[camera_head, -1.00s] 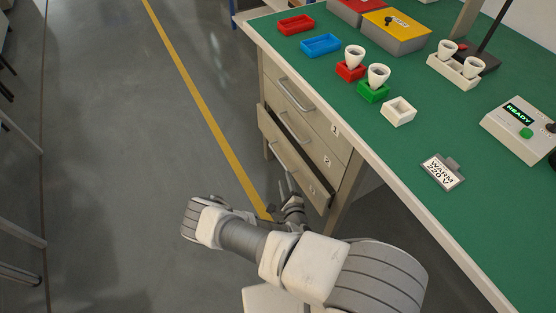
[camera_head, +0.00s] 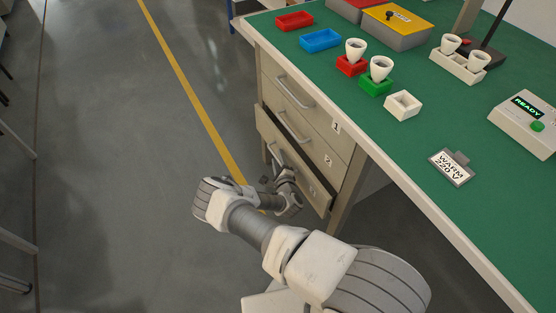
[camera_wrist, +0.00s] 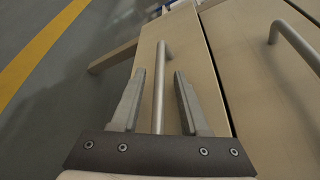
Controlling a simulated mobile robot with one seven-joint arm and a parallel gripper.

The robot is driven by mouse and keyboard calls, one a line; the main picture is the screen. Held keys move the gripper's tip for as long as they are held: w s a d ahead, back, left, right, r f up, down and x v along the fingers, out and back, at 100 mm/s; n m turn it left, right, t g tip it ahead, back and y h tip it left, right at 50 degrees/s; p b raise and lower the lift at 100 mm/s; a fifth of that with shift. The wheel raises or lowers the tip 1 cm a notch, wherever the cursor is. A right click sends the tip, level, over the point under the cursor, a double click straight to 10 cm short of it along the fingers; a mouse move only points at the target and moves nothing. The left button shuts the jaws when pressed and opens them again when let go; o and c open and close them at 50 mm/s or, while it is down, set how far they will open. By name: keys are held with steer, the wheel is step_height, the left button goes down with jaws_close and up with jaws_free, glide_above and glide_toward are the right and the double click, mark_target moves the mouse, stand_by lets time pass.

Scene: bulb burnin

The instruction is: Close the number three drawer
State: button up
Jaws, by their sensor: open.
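The number three drawer (camera_head: 302,178) is the lowest of the stacked drawers under the green bench, and it stands partly pulled out. In the wrist view its pale front (camera_wrist: 185,45) fills the middle, with its bar handle (camera_wrist: 160,60) running lengthwise. My gripper (camera_wrist: 158,75) is open, with one finger on each side of the handle. I cannot tell whether either finger touches it. In the head view my gripper (camera_head: 277,170) is at the drawer's front, and my wrist hides part of it.
The number one drawer (camera_head: 310,110) and number two drawer (camera_head: 318,148) above look shut. A second handle (camera_wrist: 295,45) shows at right in the wrist view. The bench top (camera_head: 420,140) holds coloured trays and bulbs. Floor left of the drawers, with a yellow line (camera_head: 190,95), is clear.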

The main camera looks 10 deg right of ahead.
jaws_close()
stand_by(1.3)
